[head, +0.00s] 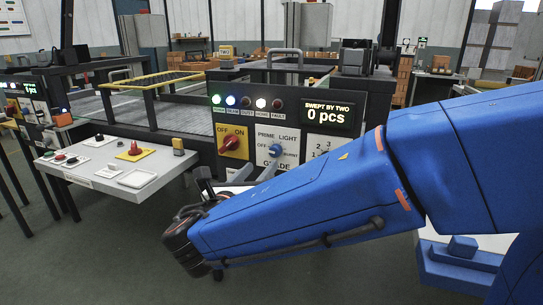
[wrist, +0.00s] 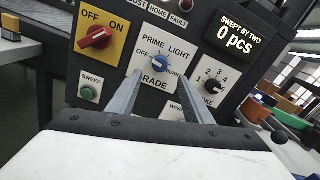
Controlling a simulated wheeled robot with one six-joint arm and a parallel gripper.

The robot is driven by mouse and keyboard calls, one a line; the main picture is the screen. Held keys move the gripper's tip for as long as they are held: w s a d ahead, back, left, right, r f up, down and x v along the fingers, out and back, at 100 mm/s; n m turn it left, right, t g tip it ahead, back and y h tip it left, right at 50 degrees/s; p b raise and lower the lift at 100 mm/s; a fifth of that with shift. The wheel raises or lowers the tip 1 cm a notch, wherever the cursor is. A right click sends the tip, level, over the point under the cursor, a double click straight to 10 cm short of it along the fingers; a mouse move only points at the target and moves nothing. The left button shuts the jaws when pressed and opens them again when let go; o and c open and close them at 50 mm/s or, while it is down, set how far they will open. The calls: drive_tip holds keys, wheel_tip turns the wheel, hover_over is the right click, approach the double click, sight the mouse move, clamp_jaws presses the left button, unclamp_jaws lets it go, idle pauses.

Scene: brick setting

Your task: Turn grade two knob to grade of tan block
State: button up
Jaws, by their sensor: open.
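The blue grade knob (wrist: 158,62) sits on a white plate marked OFF, PRIME, LIGHT and BURNT, on the dark panel whose display reads SWEPT BY TWO. It also shows in the head view (head: 276,150). I cannot tell exactly which mark its pointer is at. My gripper (wrist: 160,78) is open and empty in the wrist view. Its two grey fingers reach toward the panel, one on each side below the knob, apart from it as far as I can see. In the head view my arm hides the lower panel. I cannot make out a clearly tan block.
A red OFF/ON switch (wrist: 95,37) is left of the knob, with a green SWEEP button (wrist: 88,92) below. A black numbered knob (wrist: 212,86) is on the right.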

sight(274, 153)
drive_tip(key=x, duration=0.9)
drive_tip(key=c, duration=1.1)
